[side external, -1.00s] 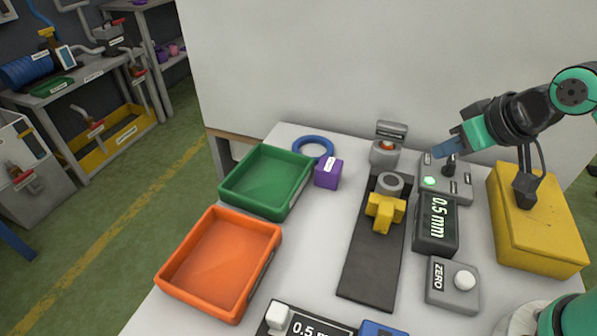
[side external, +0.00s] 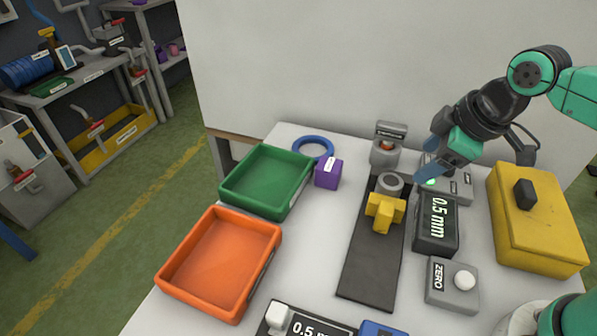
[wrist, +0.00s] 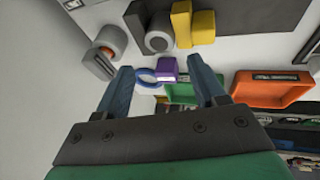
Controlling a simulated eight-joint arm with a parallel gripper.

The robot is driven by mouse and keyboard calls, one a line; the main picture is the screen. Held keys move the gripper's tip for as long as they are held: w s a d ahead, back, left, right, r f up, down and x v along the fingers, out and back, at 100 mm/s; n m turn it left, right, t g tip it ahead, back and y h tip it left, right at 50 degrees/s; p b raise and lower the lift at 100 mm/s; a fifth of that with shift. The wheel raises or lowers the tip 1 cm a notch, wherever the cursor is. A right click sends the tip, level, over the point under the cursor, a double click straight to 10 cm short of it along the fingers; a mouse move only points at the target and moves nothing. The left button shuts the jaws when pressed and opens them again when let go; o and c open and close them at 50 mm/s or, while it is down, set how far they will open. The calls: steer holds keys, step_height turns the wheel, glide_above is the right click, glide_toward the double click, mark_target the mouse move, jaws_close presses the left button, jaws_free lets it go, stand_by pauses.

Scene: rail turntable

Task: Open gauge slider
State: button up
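The gauge slider is a yellow cross-shaped block (side external: 385,212) on a dark rail (side external: 370,270). A grey round piece (side external: 390,183) sits just behind it, close to a grey anvil with an orange centre (side external: 384,150) at the rail's far end. My gripper (side external: 425,166) is open and empty, above and to the right of the slider, near the far end of the gauge. In the wrist view, the two blue fingers (wrist: 161,66) are apart with nothing gripped. The yellow slider (wrist: 204,27) and the grey round piece (wrist: 158,36) show beyond the fingertips.
The gauge display (side external: 436,222) reads 0.5 mm, right of the rail. A ZERO button box (side external: 440,287), a yellow box (side external: 535,235) and a grey switch box (side external: 460,188) stand nearby. Green (side external: 234,194) and orange (side external: 172,283) trays, a purple cube (side external: 328,173) and a blue ring (side external: 328,144) lie left.

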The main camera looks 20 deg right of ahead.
mark_target(388, 208)
steer(key=n, duration=0.2)
steer(key=a+f+n+g, duration=0.1)
steer(key=n, duration=0.2)
steer(key=a+f+n+g, duration=0.1)
steer(key=n, duration=0.2)
steer(key=shift+w+a, duration=0.1)
steer(key=shift+w, duration=0.3)
steer(key=f+n, duration=0.1)
steer(key=n, duration=0.1)
steer(key=a+n+g, duration=0.1)
steer(key=n, duration=0.2)
steer(key=a+f+n+g, duration=0.1)
steer(key=n, duration=0.2)
steer(key=shift+f, duration=0.3)
steer(key=n, duration=0.1)
steer(key=f+n+g, duration=0.1)
steer(key=shift+a+n, duration=0.3)
steer(key=shift+f, duration=2.75)
jaws_close()
steer(key=shift+s, duration=0.1)
